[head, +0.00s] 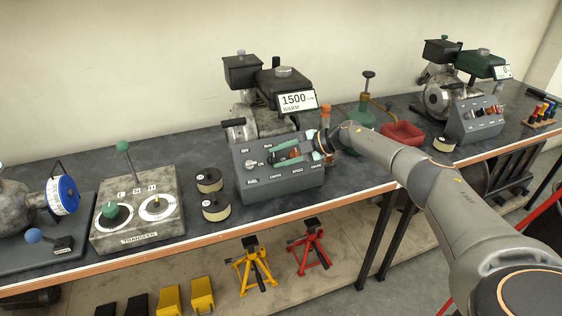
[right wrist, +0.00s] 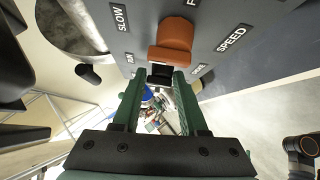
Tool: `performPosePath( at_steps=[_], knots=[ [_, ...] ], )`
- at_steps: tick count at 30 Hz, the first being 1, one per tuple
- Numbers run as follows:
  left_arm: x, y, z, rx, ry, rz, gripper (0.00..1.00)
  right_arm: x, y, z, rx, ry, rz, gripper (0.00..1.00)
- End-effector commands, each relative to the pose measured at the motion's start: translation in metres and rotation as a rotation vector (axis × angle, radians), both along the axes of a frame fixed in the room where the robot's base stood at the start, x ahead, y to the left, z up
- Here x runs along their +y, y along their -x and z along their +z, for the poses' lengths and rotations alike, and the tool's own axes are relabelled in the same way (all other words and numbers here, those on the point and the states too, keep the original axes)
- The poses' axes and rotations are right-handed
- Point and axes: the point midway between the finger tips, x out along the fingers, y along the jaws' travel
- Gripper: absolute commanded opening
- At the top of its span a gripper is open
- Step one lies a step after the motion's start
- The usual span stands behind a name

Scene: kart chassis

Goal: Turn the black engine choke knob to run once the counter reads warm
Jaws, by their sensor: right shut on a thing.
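The black engine choke knob (right wrist: 160,74) shows in the right wrist view between the fingertips of my right gripper (right wrist: 160,82), which is shut on it. In the head view my right gripper (head: 287,155) reaches over the sloped grey control box (head: 290,184) from the right, and its fingers hide the choke knob there. Which mark the knob points to cannot be told. The counter (head: 297,101) above the box reads 1500 and WARM. My left gripper is not in view.
The orange speed knob (right wrist: 172,38) sits close beside the choke knob. The engine (head: 262,112) stands behind the box. A transfer box (head: 137,215) and two round tins stand to the left. A red tray (head: 403,134) and a second engine (head: 452,95) stand to the right.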

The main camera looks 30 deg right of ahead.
Motion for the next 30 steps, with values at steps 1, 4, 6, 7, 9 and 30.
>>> performPosePath(
  at_steps=[1,4,6,7,9,30],
  knots=[
    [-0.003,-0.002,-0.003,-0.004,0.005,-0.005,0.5,0.003,0.002,-0.008,0.014,0.024,0.033,0.0],
    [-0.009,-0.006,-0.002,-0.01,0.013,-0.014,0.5,0.003,0.001,-0.008,0.024,0.059,0.067,0.0],
    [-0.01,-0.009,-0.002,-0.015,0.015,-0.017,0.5,0.003,0.001,-0.007,0.03,0.077,0.086,0.0],
    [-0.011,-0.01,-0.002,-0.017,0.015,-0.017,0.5,0.003,0.001,-0.008,0.032,0.083,0.093,0.0],
    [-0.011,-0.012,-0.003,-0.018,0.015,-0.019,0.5,0.003,0.001,-0.007,0.035,0.095,0.107,0.0],
    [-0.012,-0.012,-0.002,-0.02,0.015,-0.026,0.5,0.003,0.002,-0.007,0.043,0.116,0.13,0.56]
  ],
)
